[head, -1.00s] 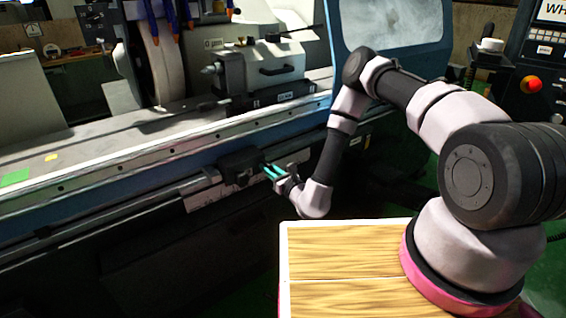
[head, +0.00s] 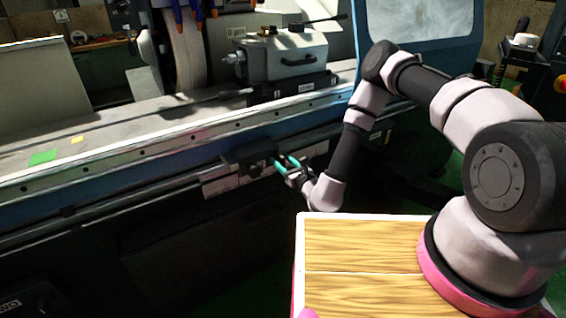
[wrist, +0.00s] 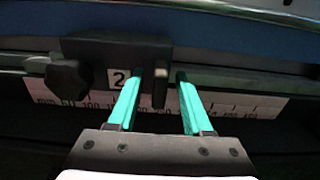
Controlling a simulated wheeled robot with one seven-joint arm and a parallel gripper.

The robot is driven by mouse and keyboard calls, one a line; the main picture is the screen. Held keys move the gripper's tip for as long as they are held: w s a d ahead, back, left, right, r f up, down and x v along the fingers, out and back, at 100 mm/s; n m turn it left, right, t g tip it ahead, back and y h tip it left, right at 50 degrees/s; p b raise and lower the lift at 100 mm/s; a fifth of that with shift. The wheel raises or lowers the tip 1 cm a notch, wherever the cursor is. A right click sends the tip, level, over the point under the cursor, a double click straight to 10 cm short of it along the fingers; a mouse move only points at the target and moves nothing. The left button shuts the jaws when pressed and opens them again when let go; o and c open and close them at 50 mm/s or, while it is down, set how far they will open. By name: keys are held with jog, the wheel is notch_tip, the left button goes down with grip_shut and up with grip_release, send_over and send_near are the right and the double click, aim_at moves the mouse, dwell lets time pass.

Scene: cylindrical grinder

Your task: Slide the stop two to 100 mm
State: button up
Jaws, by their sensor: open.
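Stop two is a black block (wrist: 118,62) marked "2", with a round black knob (wrist: 68,79) at its left. It sits on a rail in front of a white number scale (wrist: 245,104). In the head view the stop (head: 246,155) is on the machine's front. My gripper (wrist: 159,75) is open, with teal fingers either side of a dark upright tab (wrist: 160,88) at the stop's right end. The left finger overlaps the block in view; contact is unclear. The gripper also shows in the head view (head: 285,161). The stop's exact scale reading is hidden.
The rail (head: 110,193) runs along the machine front, below the blue bed edge (head: 130,165). The rail left of the stop looks clear. A wood-topped surface (head: 360,245) with a white rim is at the lower right, under my arm.

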jog(key=v, duration=1)
jog(key=shift+s+d, duration=0.25)
jog(key=shift+s, duration=0.05)
jog(key=a+r+n+g+y, duration=0.2)
jog(key=r+n+g+y, duration=0.4)
jog(key=r, duration=0.6)
jog(key=a+r+n+g+y, duration=0.2)
jog(key=r+n+g+y, duration=0.4)
jog(key=r, duration=0.6)
jog(key=s+d+r+n+g+h, duration=0.2)
jog(key=s+r+n+g+h, duration=0.1)
jog(key=s+r+n+g, duration=0.4)
jog(key=s+d+r+n+h, duration=0.55)
jog(key=d+n+h, duration=0.2)
jog(key=h, duration=0.25)
jog(key=s+d+r+m+t+h, duration=0.1)
jog(key=d+r+t+h, duration=0.2)
jog(key=d, duration=0.6)
jog(key=d+r+m+t+h, duration=0.1)
jog(key=d+r+t+h, duration=0.3)
jog(key=d+r+t, duration=0.4)
jog(key=shift+s+d+r+t+h, duration=0.15)
jog(key=shift+s+d+t+h, duration=0.2)
jog(key=shift+d, duration=0.25)
